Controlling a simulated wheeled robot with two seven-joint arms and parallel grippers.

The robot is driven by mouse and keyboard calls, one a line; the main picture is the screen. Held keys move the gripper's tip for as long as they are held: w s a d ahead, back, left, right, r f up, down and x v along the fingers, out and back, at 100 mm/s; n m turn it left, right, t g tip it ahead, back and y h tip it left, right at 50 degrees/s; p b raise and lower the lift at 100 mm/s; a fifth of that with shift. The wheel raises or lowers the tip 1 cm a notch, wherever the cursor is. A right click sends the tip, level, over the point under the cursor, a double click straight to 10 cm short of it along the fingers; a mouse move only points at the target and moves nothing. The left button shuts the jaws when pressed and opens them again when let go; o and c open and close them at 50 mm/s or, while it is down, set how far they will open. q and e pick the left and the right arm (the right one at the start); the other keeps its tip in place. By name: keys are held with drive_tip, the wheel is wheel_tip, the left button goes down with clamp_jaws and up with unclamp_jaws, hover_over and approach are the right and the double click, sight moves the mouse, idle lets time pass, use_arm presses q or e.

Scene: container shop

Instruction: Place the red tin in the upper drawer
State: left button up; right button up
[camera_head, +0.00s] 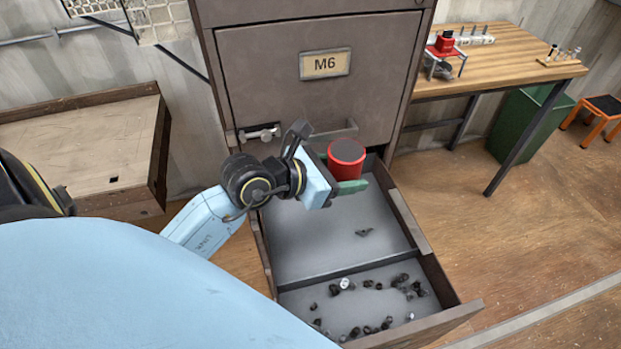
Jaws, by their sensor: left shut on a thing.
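The tin appears upright. The drawer has a grey floor and a divider; its front section holds several small dark parts. One small dark piece lies in the rear section. Above it, a closed drawer front (318,98) is labelled M6. My right gripper is not in view.
A wooden workbench (500,62) with a red object and small tools stands at the back right. A green bin (523,120) and an orange stool (601,118) are beside it. A low wooden box (85,150) is at left. The floor at right is clear.

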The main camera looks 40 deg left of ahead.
use_arm(q)
drive_tip(key=shift+w+a+r+n+t+y+p, duration=0.1)
drive_tip(key=shift+w+a+n+t+y+p, duration=0.45)
drive_tip(key=shift+p, duration=0.65)
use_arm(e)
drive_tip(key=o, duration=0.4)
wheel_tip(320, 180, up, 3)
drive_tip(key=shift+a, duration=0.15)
use_arm(q)
drive_tip(key=w+f+n+y+p, duration=0.1)
drive_tip(key=p, duration=0.1)
drive_tip(key=shift+f+n+y+p, duration=0.2)
drive_tip(key=shift+n+y+p, duration=0.1)
drive_tip(key=shift+n+y, duration=0.05)
wheel_tip(320, 180, down, 3)
drive_tip(key=d+n+y+p, duration=0.2)
drive_tip(key=p, duration=0.2)
drive_tip(key=b, duration=0.1)
hover_over(345, 224)
wheel_tip(345, 224, down, 5)
drive_tip(key=shift+f, duration=0.2)
drive_tip(key=shift+t, duration=0.25)
drive_tip(key=shift+f+b, duration=0.5)
drive_tip(key=shift+f, duration=2)
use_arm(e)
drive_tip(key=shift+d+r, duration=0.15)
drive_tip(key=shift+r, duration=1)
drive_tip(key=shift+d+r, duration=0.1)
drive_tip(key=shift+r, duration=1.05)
